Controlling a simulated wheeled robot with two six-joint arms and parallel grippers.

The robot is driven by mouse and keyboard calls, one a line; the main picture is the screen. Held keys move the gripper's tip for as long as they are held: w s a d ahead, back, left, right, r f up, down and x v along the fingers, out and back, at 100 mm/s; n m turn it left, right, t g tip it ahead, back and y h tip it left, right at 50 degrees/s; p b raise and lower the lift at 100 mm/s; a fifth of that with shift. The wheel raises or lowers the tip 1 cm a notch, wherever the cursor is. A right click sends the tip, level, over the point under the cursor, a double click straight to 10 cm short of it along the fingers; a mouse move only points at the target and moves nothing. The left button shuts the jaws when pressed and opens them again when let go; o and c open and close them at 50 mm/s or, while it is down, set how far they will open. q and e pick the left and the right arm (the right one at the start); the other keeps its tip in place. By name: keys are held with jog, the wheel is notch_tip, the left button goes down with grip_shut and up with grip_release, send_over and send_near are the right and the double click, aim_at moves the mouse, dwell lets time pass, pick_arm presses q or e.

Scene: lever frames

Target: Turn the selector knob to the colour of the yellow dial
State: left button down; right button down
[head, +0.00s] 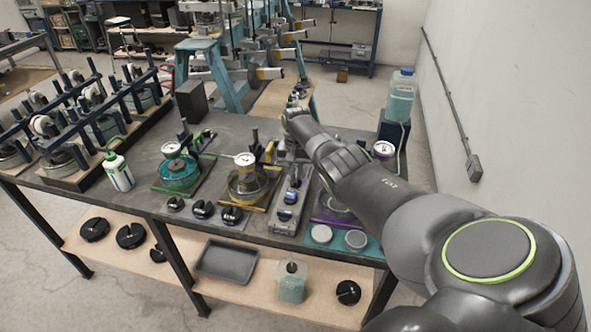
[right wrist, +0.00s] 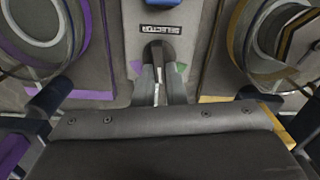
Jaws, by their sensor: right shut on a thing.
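The grey selector panel (head: 289,205) lies on the bench between the yellow-based device (head: 250,203) and the purple-based device (head: 325,212). The yellow device carries a round white dial (head: 245,159); its reading is too small to tell. In the right wrist view, the dark selector knob (right wrist: 158,48) sits below the SELECTOR label (right wrist: 161,29). My right gripper (right wrist: 161,75) is shut on the knob. A purple mark (right wrist: 135,66) and a green mark (right wrist: 181,68) show on either side; any other mark is hidden. In the head view my arm partly covers the knob area. My left gripper is not in view.
A green-based device (head: 178,172) and a green-and-white bottle (head: 117,168) stand to the left. Small dark weights (head: 203,209) and two pale discs (head: 322,234) lie near the front edge.

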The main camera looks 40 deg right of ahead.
jog(key=shift+d+r+m, duration=0.1)
jog(key=shift+m, duration=0.6)
jog(key=c, duration=1.5)
grip_release()
